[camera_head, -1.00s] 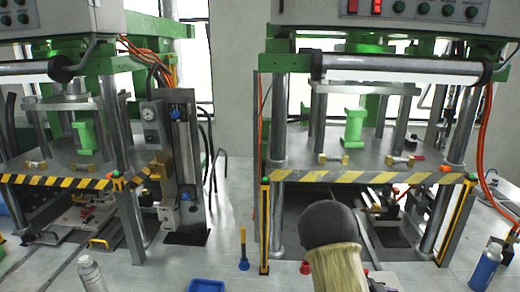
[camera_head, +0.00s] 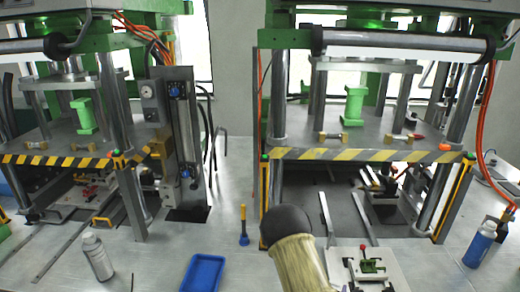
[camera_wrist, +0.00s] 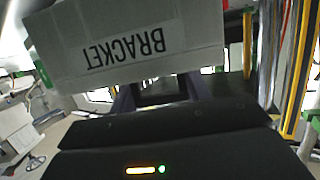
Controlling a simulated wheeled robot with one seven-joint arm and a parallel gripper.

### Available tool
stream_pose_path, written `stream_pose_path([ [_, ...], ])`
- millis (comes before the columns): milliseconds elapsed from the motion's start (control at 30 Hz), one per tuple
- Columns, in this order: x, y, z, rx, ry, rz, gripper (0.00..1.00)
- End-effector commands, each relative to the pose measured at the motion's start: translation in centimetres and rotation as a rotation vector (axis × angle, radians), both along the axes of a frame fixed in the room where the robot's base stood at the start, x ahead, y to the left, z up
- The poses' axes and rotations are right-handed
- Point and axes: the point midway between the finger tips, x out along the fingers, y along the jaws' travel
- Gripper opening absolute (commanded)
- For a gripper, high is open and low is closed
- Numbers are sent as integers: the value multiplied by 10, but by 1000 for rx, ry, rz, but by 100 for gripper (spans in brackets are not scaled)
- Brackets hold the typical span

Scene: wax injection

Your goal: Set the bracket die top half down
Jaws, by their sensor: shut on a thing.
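The bracket die top half (camera_wrist: 130,45) is a pale grey block in the wrist view, with the word BRACKET upside down on its face. My gripper (camera_wrist: 158,92) is shut on it, its dark fingers reaching to the block's lower edge. The block is tilted in the picture, and what lies under it is hidden. In the head view my arm enters at the bottom centre, but neither my gripper nor the held block can be made out there.
A blue tray (camera_head: 202,272), spray can (camera_head: 97,257), blue bottle (camera_head: 480,244) and yellow-handled tool (camera_head: 243,225) stand on the bench. Two presses with striped edges (camera_head: 365,155) rise behind.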

Motion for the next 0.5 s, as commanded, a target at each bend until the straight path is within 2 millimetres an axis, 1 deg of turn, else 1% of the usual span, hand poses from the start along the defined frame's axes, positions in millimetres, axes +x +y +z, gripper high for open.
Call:
stream_pose_path([
  [100, 5, 23, -14, -1, 1, 151, 2],
  [200, 9, 40, -24, -1, -1, 261, 2],
  [400, 16, 67, -39, -1, -2, 436, 2],
  [467, 17, 74, -44, -2, -3, 484, 2],
  [500, 18, 75, -45, 1, -2, 492, 2],
])
